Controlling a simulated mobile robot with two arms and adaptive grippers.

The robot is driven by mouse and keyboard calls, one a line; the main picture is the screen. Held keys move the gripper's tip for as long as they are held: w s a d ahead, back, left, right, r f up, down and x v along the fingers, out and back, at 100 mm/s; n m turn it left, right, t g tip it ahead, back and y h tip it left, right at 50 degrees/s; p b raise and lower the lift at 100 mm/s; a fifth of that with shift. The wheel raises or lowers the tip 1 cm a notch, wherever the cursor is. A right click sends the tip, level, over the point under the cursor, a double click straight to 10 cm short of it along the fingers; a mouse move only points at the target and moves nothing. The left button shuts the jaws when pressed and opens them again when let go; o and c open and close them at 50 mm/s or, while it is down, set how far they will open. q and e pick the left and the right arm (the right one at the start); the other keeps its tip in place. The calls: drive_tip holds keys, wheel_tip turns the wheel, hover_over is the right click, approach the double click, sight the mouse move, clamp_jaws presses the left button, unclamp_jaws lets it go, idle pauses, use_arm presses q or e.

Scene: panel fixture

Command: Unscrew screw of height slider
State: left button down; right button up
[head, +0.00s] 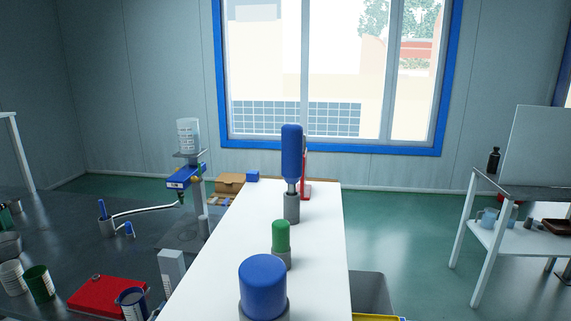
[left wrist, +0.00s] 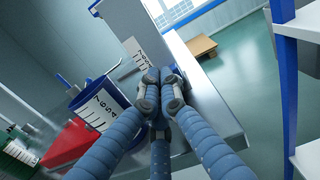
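A stand at the left in the head view has a blue bracket (head: 183,178) on a pale upright post (head: 197,208), with a clear graduated cup (head: 187,134) above it. A small orange spot shows near the bracket; I cannot tell whether it is a screw. On the white panel (head: 240,240) stand a blue knob (head: 263,278), a green knob (head: 281,238) and a tall blue handle (head: 291,150) beside a red part. My left gripper (left wrist: 160,86) shows in the left wrist view with its fingertips together and nothing visible between them. My right gripper is not in view.
A red box (head: 108,296), a green can (head: 38,283) and a dark blue cup (head: 132,302) stand on the dark bench at left. The cup (left wrist: 100,108) is beside my left fingers in the wrist view. A white-framed shelf (head: 510,240) stands at right.

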use_arm(q)
drive_tip(key=shift+w+a+r, duration=0.2)
drive_tip(key=shift+a+r, duration=0.15)
drive_tip(key=shift+a, duration=0.15)
drive_tip(key=shift+r+p, duration=0.25)
drive_tip(key=shift+p, duration=0.05)
drive_tip(key=shift+s+f, duration=0.25)
drive_tip(key=shift+f, duration=0.15)
drive_tip(key=shift+s+a+f, duration=0.15)
drive_tip(key=shift+s+f, duration=0.05)
drive_tip(key=shift+s, duration=0.1)
drive_tip(key=shift+s+a+r+b, duration=0.15)
drive_tip(key=shift+s+b, duration=0.3)
drive_tip(key=shift+s, duration=1.8)
